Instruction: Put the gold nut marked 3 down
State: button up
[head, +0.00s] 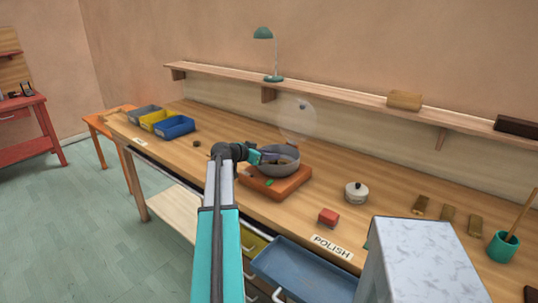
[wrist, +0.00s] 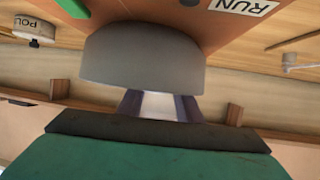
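My gripper (head: 270,157) reaches over the left rim of a grey bowl (head: 286,171) on an orange-brown base (head: 277,189). Its fingertips are down inside the bowl. In the wrist view the bowl (wrist: 145,65) appears upside down, and its wall hides the fingertips of my gripper (wrist: 159,106). The two fingers show with a pale gap between them, but what lies between the tips is hidden. Small brownish things show in the bowl in the head view, too small to tell apart. I cannot make out a gold nut or a mark 3.
A clear domed lid (head: 298,122) stands raised behind the bowl. Blue (head: 177,128) and yellow (head: 160,118) bins stand at the left. A blue drawer (head: 305,272) is open in front.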

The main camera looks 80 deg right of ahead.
jog(key=shift+w+r, duration=0.1)
jog(key=shift+w, duration=0.1)
jog(key=b+v, duration=0.2)
jog(key=v, duration=1)
jog(key=shift+s+d+r, duration=0.1)
dwell(0.4)
